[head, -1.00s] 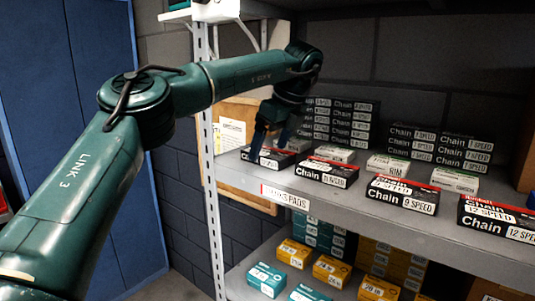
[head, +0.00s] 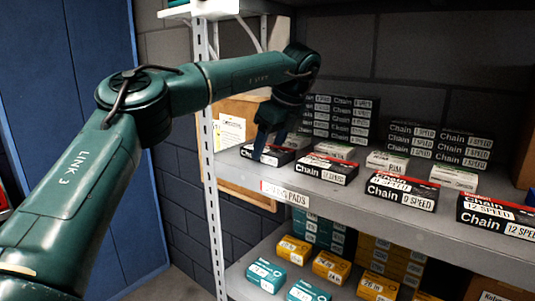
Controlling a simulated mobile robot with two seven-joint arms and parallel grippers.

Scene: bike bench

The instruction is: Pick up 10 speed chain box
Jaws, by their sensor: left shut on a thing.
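A black, white-labelled Chain box (head: 267,156) lies flat at the left end of the upper shelf's front row. My left gripper (head: 269,146) points down and is shut on this box, which still appears to be at shelf level. The gripper's fingers hide part of the box, and its speed label is too small to read. The neighbouring Chain box (head: 327,169) lies just to the right, its speed number blurred. My right gripper is not in view.
Further right lie a 9 speed Chain box (head: 401,192) and a 12 speed Chain box (head: 497,215). Stacked Chain boxes (head: 338,120) stand behind. A perforated shelf post (head: 207,170) rises left of the gripper. Small teal and yellow boxes (head: 331,267) fill the lower shelf (head: 237,276).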

